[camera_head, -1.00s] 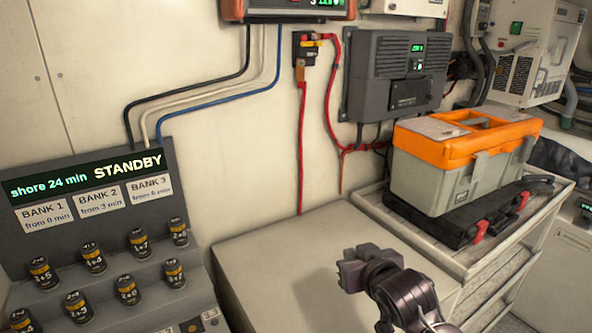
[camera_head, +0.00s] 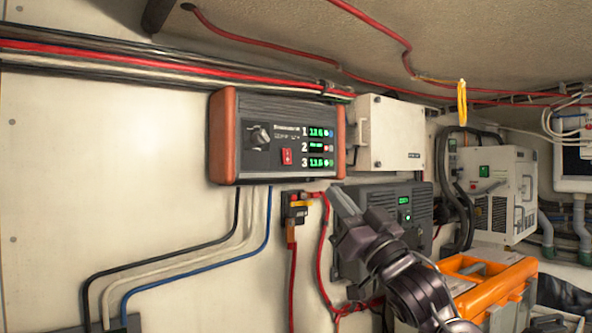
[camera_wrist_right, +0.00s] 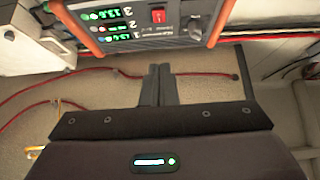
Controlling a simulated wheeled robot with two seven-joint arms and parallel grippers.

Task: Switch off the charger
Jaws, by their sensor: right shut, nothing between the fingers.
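The charger (camera_head: 270,172) is a dark box with orange ends, mounted on the wall left of centre in the head view. Its front has a black knob (camera_head: 259,136), a red rocker switch (camera_head: 287,156) and lit green displays (camera_head: 316,147) numbered 1 to 3. In the right wrist view the charger appears upside down at the top, with the red switch (camera_wrist_right: 158,16) and the knob (camera_wrist_right: 195,25) visible. My right gripper (camera_head: 338,194) is shut and empty, just below the charger's lower right corner. Its fingers (camera_wrist_right: 160,84) point toward the charger, apart from the switch. My left gripper is out of view.
A small red-wired switch (camera_head: 295,208) hangs below the charger. A grey unit with a green display (camera_head: 404,201) is behind my right arm. A white box (camera_head: 397,135) adjoins the charger's right. An orange-topped toolbox (camera_head: 495,290) stands lower right. Cables run above.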

